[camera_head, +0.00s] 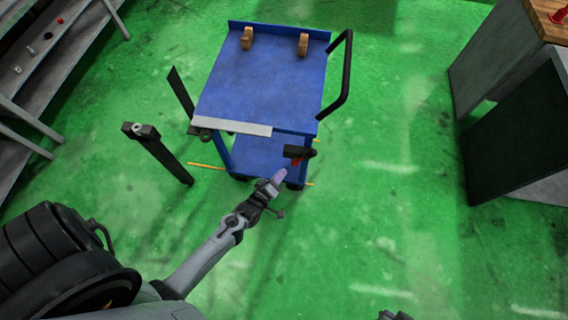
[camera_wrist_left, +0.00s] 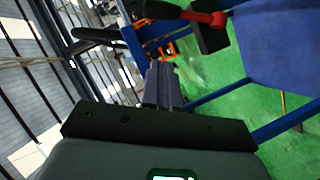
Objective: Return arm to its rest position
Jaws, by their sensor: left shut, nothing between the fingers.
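My left arm comes in from the lower left in the head view. Its gripper (camera_head: 278,177) is in front of the blue cart (camera_head: 262,85), near the cart's lower front edge in the picture. In the left wrist view the two fingers (camera_wrist_left: 163,85) are together, with nothing between them. At the bottom edge of the head view a small dark part (camera_head: 395,316) shows, possibly my right gripper; too little of it is visible to tell its state.
Two small wooden blocks (camera_head: 247,38) (camera_head: 303,44) stand on the cart's top. A black and red part (camera_head: 298,152) is close beyond my left gripper. Shelves are at far left, cabinets at right. Green floor is clear right of the cart.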

